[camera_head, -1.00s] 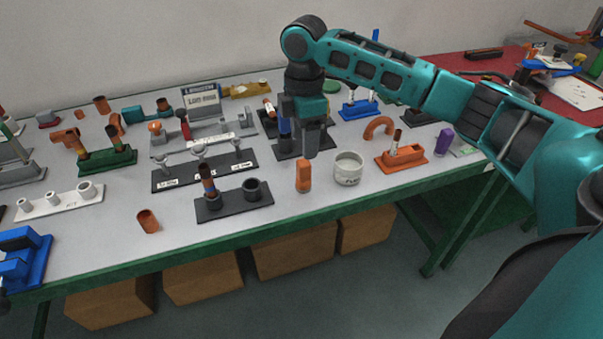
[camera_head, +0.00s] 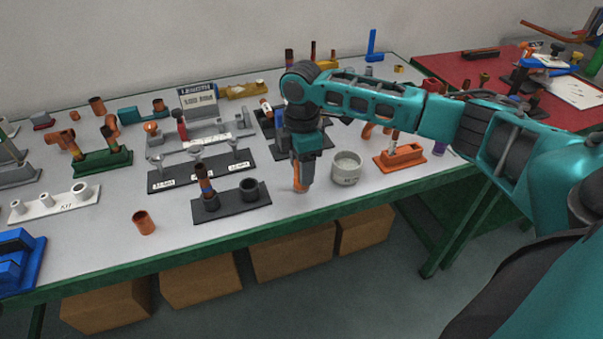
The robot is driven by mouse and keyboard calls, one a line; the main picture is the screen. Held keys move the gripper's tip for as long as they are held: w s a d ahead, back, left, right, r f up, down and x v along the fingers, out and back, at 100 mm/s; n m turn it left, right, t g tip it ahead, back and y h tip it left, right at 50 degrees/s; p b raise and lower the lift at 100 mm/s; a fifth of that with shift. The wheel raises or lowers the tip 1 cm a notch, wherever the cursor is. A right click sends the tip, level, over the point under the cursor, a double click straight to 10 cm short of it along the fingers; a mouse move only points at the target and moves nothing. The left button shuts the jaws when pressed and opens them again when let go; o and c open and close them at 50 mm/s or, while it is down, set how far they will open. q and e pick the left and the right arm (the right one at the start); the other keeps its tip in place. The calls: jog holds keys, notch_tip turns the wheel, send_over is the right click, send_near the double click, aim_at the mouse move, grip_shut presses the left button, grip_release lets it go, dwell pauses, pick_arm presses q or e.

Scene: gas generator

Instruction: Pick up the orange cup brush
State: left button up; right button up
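The orange cup brush (camera_head: 299,183) stands upright near the table's front edge, left of a pale round pot (camera_head: 346,168). My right gripper (camera_head: 302,178) points straight down over it, with its fingers at the brush's upper part. The fingers hide part of the brush, and I cannot tell whether they are closed on it. The brush's lower end still appears to be at the table top. My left gripper is not in view.
A black block with two holders (camera_head: 231,205) stands left of the brush, and an orange base (camera_head: 399,156) stands to the right. A copper pipe piece (camera_head: 144,222) lies near the front edge. The table in front of the brush is clear.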

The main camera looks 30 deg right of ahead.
jog(key=c, duration=0.7)
jog(key=shift+r, duration=0.15)
